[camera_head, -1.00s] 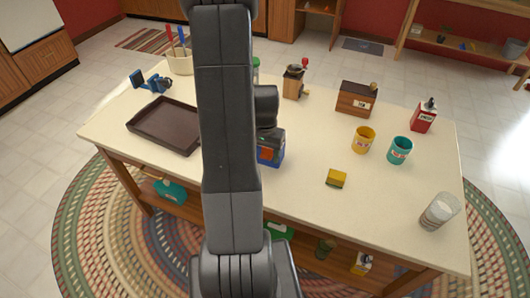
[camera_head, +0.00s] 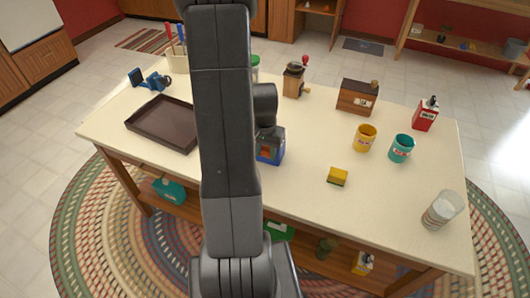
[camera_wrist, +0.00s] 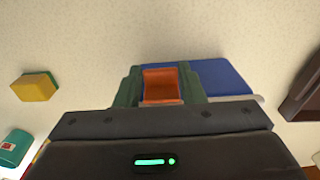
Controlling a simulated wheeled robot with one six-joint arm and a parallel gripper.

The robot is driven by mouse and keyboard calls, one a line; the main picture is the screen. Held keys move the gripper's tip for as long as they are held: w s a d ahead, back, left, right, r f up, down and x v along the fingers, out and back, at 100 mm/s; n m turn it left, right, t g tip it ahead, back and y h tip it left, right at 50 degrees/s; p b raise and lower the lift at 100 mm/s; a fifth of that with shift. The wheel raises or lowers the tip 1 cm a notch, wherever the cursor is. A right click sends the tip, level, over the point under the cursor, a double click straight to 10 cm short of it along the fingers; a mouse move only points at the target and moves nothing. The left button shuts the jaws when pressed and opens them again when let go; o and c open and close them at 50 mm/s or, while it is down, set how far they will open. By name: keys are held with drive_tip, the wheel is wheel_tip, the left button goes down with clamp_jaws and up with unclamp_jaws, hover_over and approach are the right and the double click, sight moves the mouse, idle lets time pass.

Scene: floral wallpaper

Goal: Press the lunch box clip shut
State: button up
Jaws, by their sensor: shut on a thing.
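The blue lunch box (camera_head: 274,143) stands on the table, partly hidden behind my arm. In the wrist view the lunch box (camera_wrist: 226,76) lies just beyond my gripper, with a pale edge along its near side. Its orange clip (camera_wrist: 160,87) sits between the two green fingers of my gripper (camera_wrist: 159,74), which are shut on it. The orange clip also shows low on the box in the head view (camera_head: 265,153). Whether the clip is fully latched cannot be told. My gripper is mostly hidden by my arm in the head view.
A dark tray (camera_head: 163,125) lies left of the box. A grinder (camera_head: 294,80) and wooden box (camera_head: 358,98) stand behind.

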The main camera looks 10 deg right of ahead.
drive_tip(key=o, duration=1)
drive_tip(key=shift+r, duration=0.15)
wheel_tip(320, 180, up, 14)
drive_tip(key=shift+s+a+f, duration=0.2)
drive_tip(key=shift+s, duration=0.1)
drive_tip(key=shift+f, duration=0.1)
drive_tip(key=f, duration=1.3)
drive_tip(key=shift+w+d+f, duration=0.2)
drive_tip(key=shift+w+f, duration=0.1)
drive_tip(key=shift+f, duration=0.1)
drive_tip(key=shift+r+p, duration=0.1)
drive_tip(key=shift+p, duration=0.2)
drive_tip(key=shift+b, duration=0.45)
